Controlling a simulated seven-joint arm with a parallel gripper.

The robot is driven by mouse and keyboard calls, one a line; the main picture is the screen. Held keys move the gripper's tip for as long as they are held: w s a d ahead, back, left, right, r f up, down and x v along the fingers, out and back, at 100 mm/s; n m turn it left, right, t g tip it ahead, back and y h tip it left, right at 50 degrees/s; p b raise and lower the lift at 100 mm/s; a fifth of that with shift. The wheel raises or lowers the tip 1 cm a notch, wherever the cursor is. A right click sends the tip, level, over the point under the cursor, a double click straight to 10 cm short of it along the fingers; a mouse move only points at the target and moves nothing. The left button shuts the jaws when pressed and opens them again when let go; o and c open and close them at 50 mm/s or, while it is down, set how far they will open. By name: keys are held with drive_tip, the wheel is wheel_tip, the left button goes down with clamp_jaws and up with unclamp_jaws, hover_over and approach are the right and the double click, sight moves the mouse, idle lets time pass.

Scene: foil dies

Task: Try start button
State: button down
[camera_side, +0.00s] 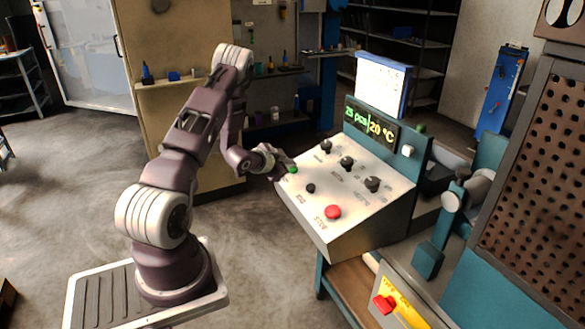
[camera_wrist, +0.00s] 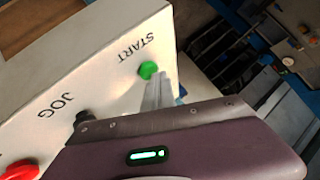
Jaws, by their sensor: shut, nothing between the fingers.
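The green start button (camera_side: 293,169) sits at the left edge of the sloped white control panel (camera_side: 325,232). In the wrist view the green button (camera_wrist: 148,70) is beside the printed word START. My gripper (camera_side: 285,166) is shut and empty, with its fingertips close to the button. In the wrist view the fingers of my gripper (camera_wrist: 157,84) point at the button and end right by its lower edge. I cannot tell whether they touch it.
A black JOG button (camera_side: 311,188) and a large red button (camera_side: 333,212) are close by on the panel. Several black knobs (camera_side: 347,163) stand further back. A lit display (camera_side: 371,125) reads 25 pcs and 20 °C. A perforated guard (camera_side: 540,170) stands at the right.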

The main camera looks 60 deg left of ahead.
drive_tip(key=shift+r, duration=0.1)
drive_tip(key=shift+s+r, duration=0.3)
drive_tip(key=shift+r, duration=0.45)
drive_tip(key=r, duration=0.1)
drive_tip(key=s+r, duration=0.1)
drive_tip(key=r, duration=0.2)
drive_tip(key=shift+s+r, duration=0.3)
drive_tip(key=shift+r, duration=0.1)
